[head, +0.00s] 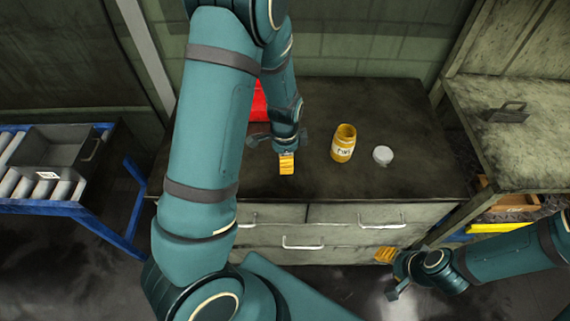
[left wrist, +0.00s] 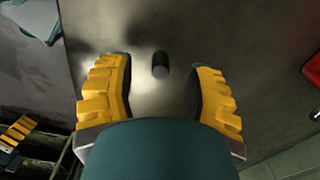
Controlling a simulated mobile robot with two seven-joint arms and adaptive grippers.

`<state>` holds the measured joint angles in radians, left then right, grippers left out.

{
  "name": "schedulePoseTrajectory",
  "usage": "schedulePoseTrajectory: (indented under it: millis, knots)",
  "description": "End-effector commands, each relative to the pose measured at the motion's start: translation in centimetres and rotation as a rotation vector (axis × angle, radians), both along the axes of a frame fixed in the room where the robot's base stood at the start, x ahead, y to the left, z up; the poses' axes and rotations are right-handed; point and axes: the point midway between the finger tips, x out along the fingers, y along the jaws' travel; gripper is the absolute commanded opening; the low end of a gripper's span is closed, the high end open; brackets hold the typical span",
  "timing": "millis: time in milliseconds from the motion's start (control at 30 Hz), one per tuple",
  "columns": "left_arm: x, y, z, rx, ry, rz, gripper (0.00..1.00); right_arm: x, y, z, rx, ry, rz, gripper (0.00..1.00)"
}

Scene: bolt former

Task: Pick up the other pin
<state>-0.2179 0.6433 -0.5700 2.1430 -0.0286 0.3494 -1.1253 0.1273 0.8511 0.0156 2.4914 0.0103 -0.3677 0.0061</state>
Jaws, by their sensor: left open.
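A small dark pin (left wrist: 160,65) shows in the left wrist view, standing out against the grey worktop, between the fingers and a little beyond their tips. My left gripper (left wrist: 160,88) is open and empty around that line. In the head view my left gripper (head: 287,163) is over the worktop, left of the jar, and the pin is hidden there. A yellow jar (head: 343,146) with a white label stands open on the worktop. My right gripper (head: 386,262) is in front of the drawers, low at the right; its finger opening is unclear.
A white round lid (head: 383,155) lies right of the jar. A red object (head: 259,103) is partly hidden behind my left arm. The worktop (head: 420,170) is clear at its right. A blue-framed roller stand with a grey bin (head: 62,150) is at left, a shelf (head: 520,130) at right.

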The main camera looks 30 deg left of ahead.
Motion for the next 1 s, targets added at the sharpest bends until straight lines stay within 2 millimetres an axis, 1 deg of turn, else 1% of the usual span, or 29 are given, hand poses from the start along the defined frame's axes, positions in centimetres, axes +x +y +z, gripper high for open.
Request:
schedulePoseTrajectory:
  millis: [33, 100, 200, 467, 500, 533, 567, 600, 633, 1000]
  knots:
    - [0.0, 0.0, -1.0, 0.001, 0.002, 0.000, 0.53, -0.1, 0.0, -0.3, 0.000, 0.002, 0.002, 0.47]
    - [0.0, 0.0, -1.8, 0.000, 0.003, 0.001, 0.53, -0.1, 0.0, -0.5, 0.000, 0.003, 0.002, 0.47]
    - [0.0, 0.0, -2.5, 0.001, 0.001, 0.000, 0.53, -0.2, 0.0, -0.6, 0.000, 0.004, 0.003, 0.47]
    - [0.0, 0.0, -2.6, 0.000, 0.000, 0.000, 0.53, -0.2, 0.0, -0.6, 0.001, 0.004, 0.004, 0.47]
    - [0.0, 0.0, -2.6, 0.000, 0.000, 0.000, 0.45, -0.2, 0.0, -0.6, 0.001, 0.004, 0.004, 0.47]
    - [0.0, 0.0, -2.6, 0.001, -0.001, 0.000, 0.34, -0.2, 0.0, -0.6, 0.001, 0.004, 0.004, 0.47]
    - [0.0, 0.0, -2.6, 0.001, -0.001, 0.000, 0.23, -0.2, 0.0, -0.6, 0.001, 0.004, 0.003, 0.47]
    - [0.0, 0.0, -2.6, 0.001, -0.001, 0.000, 0.09, -0.2, 0.0, -0.6, 0.001, 0.004, 0.003, 0.47]
    - [0.0, 0.0, -2.6, 0.001, -0.001, 0.000, 0.00, -0.2, 0.0, -0.6, 0.000, 0.004, 0.003, 0.47]
    - [0.0, 0.0, -2.6, 0.001, -0.001, 0.000, 0.00, -0.2, 0.0, -0.6, 0.000, 0.004, 0.003, 0.47]
